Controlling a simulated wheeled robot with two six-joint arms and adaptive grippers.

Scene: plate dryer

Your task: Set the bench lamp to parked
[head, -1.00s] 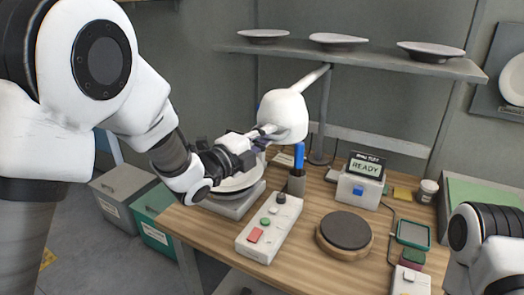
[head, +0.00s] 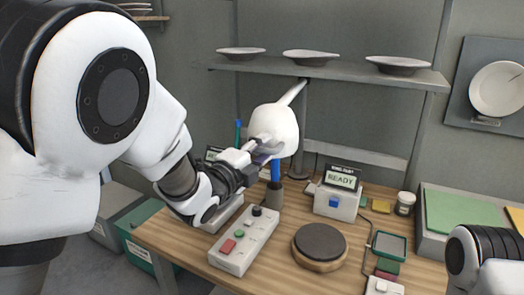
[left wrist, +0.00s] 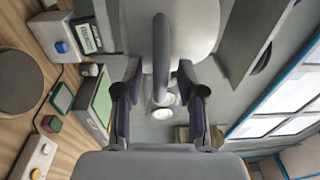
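The bench lamp has a rounded white head (head: 273,130) on a slanted grey arm joined to a post (head: 301,125) at the back of the bench. My left gripper (head: 262,150) is at the near left side of the lamp head. In the left wrist view the pale lamp head (left wrist: 200,25) fills the top, and its dark grey handle bar (left wrist: 162,45) runs between the two fingers of my left gripper (left wrist: 160,75). The fingers stand apart, with visible gaps on both sides of the bar. My right gripper is not in view; only part of my right arm shows at lower right.
Below the lamp stand a dark holder (head: 273,196) with a blue item and a white control box (head: 243,242) with buttons. A round dark pad (head: 320,243) and a READY display box (head: 338,199) are to the right. A shelf (head: 330,72) with plates hangs behind.

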